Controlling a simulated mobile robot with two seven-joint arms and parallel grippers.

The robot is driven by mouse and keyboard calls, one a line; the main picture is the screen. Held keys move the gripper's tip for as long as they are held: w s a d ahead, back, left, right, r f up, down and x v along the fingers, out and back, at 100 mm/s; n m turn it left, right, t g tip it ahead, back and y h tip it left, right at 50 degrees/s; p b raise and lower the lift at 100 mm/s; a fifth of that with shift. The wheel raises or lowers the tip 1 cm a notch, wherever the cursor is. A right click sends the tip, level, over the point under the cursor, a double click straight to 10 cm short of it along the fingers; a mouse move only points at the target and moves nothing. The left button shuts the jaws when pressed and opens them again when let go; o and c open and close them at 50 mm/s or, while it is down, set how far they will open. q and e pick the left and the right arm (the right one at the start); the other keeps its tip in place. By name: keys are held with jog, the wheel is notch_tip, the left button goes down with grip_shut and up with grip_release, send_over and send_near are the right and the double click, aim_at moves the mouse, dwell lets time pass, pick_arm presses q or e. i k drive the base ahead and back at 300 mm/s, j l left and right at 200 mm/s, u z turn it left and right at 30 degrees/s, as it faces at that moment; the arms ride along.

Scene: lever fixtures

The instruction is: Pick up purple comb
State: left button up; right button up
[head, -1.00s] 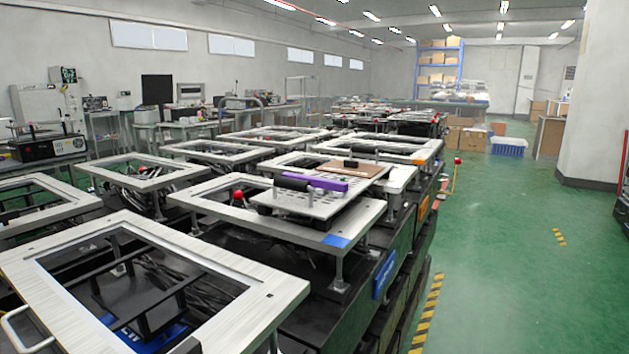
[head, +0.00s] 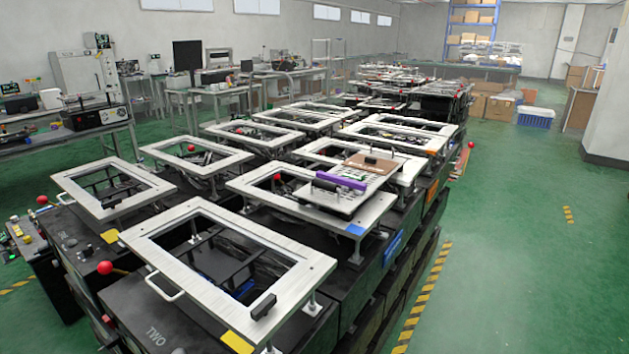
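The purple comb (head: 341,180) shows as a long purple bar in the head view, right of the picture's middle. It lies on a light perforated plate (head: 350,203) that rests on one of the frame-topped fixtures. A black cylindrical handle (head: 325,187) lies beside its left end. A brown board (head: 372,163) lies just behind it. Neither of my grippers is in view.
Rows of black fixtures with white frame tops (head: 228,268) fill the middle. The green floor (head: 510,270) to the right is clear, with yellow-black floor tape (head: 425,295). Benches with equipment (head: 60,135) stand at the left. A blue crate (head: 535,117) stands at the far right.

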aim_at(347, 183)
jog(key=i+l+u, duration=0.15)
jog(key=l+u, duration=0.25)
jog(key=i+l+u, duration=0.1)
jog(key=u, duration=0.3)
jog(key=l+u, duration=0.15)
jog(key=l, duration=0.35)
jog(key=i+l+u, duration=0.15)
jog(key=l, duration=0.3)
jog(key=l+u, duration=0.25)
jog(key=l, duration=2.45)
